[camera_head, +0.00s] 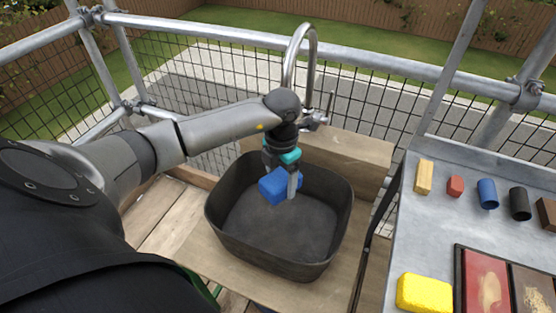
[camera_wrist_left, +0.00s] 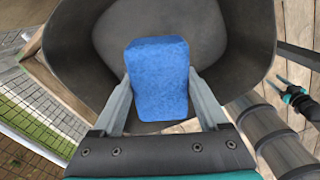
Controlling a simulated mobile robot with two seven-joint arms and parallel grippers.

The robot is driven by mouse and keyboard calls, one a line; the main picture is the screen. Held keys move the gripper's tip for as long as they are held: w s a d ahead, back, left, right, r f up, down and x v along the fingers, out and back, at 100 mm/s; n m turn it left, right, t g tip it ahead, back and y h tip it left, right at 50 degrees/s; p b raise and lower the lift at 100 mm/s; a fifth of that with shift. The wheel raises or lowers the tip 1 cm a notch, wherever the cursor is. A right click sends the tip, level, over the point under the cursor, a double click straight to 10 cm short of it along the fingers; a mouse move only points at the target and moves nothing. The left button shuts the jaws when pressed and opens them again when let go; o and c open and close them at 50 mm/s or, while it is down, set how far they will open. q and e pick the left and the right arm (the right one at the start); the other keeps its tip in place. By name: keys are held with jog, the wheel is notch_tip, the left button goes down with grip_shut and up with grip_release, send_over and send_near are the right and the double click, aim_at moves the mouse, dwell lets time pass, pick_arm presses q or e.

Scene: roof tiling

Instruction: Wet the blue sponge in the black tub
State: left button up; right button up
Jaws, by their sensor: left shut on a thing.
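The blue sponge (camera_head: 271,187) is held between the fingers of my left gripper (camera_head: 284,184), over the inside of the black tub (camera_head: 225,225). In the left wrist view the sponge (camera_wrist_left: 158,75) sits between the two fingers of the left gripper (camera_wrist_left: 160,88), with the tub (camera_wrist_left: 75,50) behind it. The sponge is below the level of the tub's back rim and appears above its floor. I see no clear water in the tub. My right gripper is not in view.
A curved metal tap (camera_head: 312,60) rises behind the tub, close to my left wrist. A grey bench (camera_head: 425,220) at the right carries a yellow sponge (camera_head: 424,293), several small coloured pieces and a dark divided tray (camera_head: 462,285). Scaffold rails and mesh close the back.

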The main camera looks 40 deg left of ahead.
aim_at(281, 177)
pick_arm(q)
notch_tip(281, 177, up, 4)
jog(key=p, duration=0.3)
dwell(0.3)
dwell(0.6)
jog(key=shift+w+d+r+m, duration=0.1)
jog(key=shift+d+r+m, duration=0.2)
jog(key=shift+m, duration=0.1)
jog(key=s+d+r+m, duration=0.3)
jog(key=d+r+m, duration=0.3)
jog(key=m, duration=1)
jog(key=s+d+r+m, duration=0.2)
jog(key=d+r+m, duration=0.4)
jog(key=m, duration=1)
notch_tip(281, 177, up, 3)
jog(key=shift+s+d+f+m, duration=0.2)
jog(key=shift+s+m, duration=0.2)
